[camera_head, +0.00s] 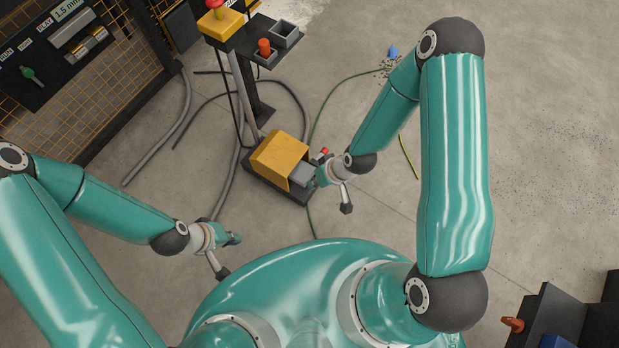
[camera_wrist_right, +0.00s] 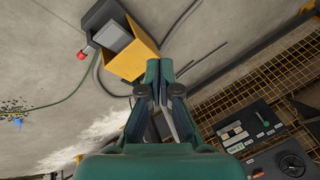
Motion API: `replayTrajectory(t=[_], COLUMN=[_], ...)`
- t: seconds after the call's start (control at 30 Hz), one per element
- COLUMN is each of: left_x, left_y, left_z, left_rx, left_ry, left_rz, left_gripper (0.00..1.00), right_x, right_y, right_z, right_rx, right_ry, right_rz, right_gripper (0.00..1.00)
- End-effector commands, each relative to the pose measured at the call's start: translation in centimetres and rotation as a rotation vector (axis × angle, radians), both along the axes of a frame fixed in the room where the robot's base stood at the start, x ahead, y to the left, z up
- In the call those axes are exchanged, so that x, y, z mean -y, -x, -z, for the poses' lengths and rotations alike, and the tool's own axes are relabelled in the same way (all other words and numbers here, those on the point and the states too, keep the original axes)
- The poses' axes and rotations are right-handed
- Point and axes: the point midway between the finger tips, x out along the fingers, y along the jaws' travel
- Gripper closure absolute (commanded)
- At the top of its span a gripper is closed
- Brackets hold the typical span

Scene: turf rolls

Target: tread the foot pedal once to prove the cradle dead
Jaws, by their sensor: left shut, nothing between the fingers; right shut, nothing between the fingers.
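The foot pedal has a yellow hood (camera_head: 277,155), a grey tread plate (camera_head: 302,174) in its open front and a dark base on the floor. The hood (camera_wrist_right: 132,62) and plate (camera_wrist_right: 113,37) also show in the right wrist view. My right gripper (camera_head: 320,179) is shut and empty, in front of the plate in the head view. In the right wrist view its fingertips (camera_wrist_right: 159,66) appear beside the hood's edge, not over the plate. I cannot tell the gap in height. My left gripper (camera_head: 234,239) is shut and empty, to the lower left of the pedal.
A post behind the pedal carries a yellow box with a red button (camera_head: 214,4) and a dark tray (camera_head: 285,34). Hoses and a green cable lie around the pedal. A mesh guard with a control panel (camera_head: 45,60) stands left. Open floor lies right of my right arm.

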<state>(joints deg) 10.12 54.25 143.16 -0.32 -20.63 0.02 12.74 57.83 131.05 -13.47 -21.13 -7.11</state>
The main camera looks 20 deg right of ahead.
Motion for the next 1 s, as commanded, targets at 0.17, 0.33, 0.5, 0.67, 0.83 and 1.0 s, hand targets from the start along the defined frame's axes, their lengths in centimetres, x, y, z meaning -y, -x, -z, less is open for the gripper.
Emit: replayTrajectory(t=[0.17, 0.33, 0.5, 0.67, 0.83, 1.0], left_x=[0.0, 0.0, 0.0, 0.0, 0.0, 0.0], left_y=[0.0, 0.0, 0.0, 0.0, 0.0, 0.0], left_z=[9.5, 15.2, 18.8, 19.9, 19.8, 19.8], left_rx=[0.0, 0.0, 0.0, 0.0, 0.0, 0.0], left_ry=[0.0, 0.0, 0.0, 0.0, 0.0, 0.0], left_rz=[0.0, 0.0, 0.0, 0.0, 0.0, 0.0], left_gripper=[1.0, 1.0, 1.0, 1.0, 1.0, 1.0], right_x=[2.1, 4.3, 6.0, 6.9, 7.0, 7.0], right_y=[-5.4, -9.6, -12.2, -13.4, -13.5, -13.5], right_z=[10.7, 17.2, 21.1, 22.4, 22.3, 22.3], right_rx=[0.177, 0.324, 0.421, 0.463, 0.471, 0.47], right_ry=[0.04, 0.1, 0.155, 0.183, 0.188, 0.188], right_rz=[-0.15, -0.29, -0.392, -0.439, -0.449, -0.447], right_gripper=[1.0, 1.0, 1.0, 1.0, 1.0, 1.0])
